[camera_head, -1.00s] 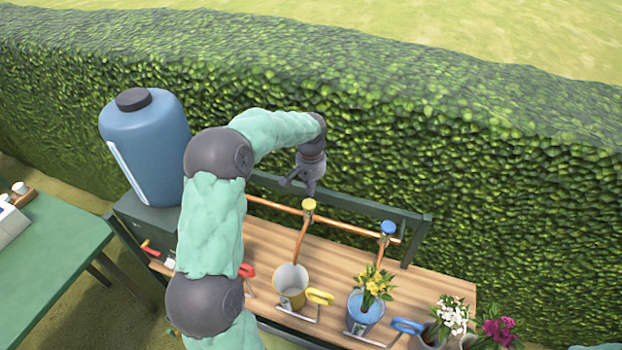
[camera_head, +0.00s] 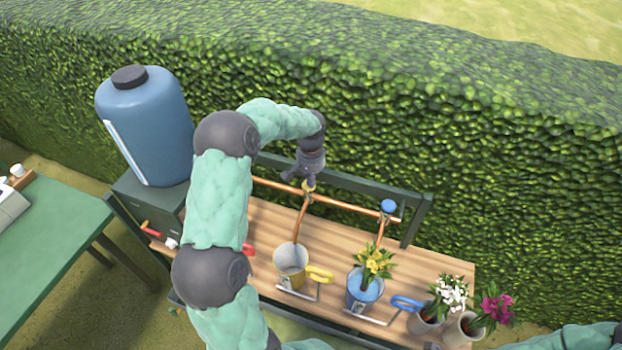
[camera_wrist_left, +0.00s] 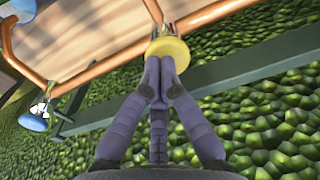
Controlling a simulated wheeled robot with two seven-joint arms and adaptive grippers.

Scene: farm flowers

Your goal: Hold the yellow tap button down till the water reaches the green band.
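The yellow tap button (camera_head: 309,187) sits on a copper pipe at the back of the wooden bench. My left gripper (camera_head: 308,180) is just over it, and its fingers hide part of the button. In the left wrist view the fingertips (camera_wrist_left: 157,90) are closed together, pointing at the yellow button (camera_wrist_left: 168,47), and seem to touch it. I cannot tell how far it is pressed. The yellow pot (camera_head: 290,262) stands under its spout with a pale inside. I cannot make out a water level or a green band. My right gripper is out of view.
A blue tap button (camera_head: 388,206) is to the right, with a blue pot (camera_head: 361,293) of yellow flowers below. A blue tank (camera_head: 147,130) stands at left. White and magenta flowers are at the right end. A hedge (camera_head: 500,160) rises behind the bench (camera_head: 340,245).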

